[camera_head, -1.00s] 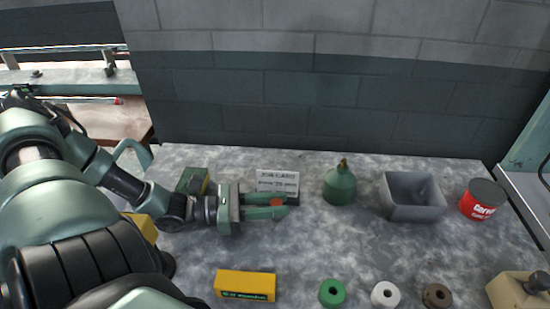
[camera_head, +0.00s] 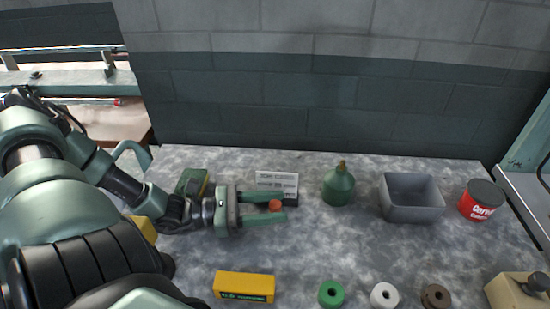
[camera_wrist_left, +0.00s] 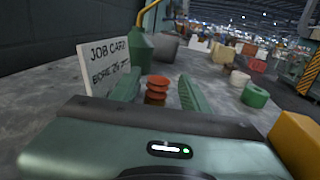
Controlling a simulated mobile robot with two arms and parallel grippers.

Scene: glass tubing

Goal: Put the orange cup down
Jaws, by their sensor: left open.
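The orange cup (camera_head: 275,205) stands on the mottled grey tabletop, between the open fingers of my left gripper (camera_head: 268,207). In the left wrist view the orange cup (camera_wrist_left: 157,89) looks ribbed and upright, with a gap to the finger on each side. My left gripper (camera_wrist_left: 160,92) is low over the table and is open around the cup without visibly touching it. My right gripper is in neither view.
A job card (camera_head: 278,183) stands just behind the left gripper's fingers. A green oil can (camera_head: 339,186), a grey bin (camera_head: 412,212) and a red tin (camera_head: 480,202) stand to the right. A yellow box (camera_head: 244,286) and several tape rolls lie in front.

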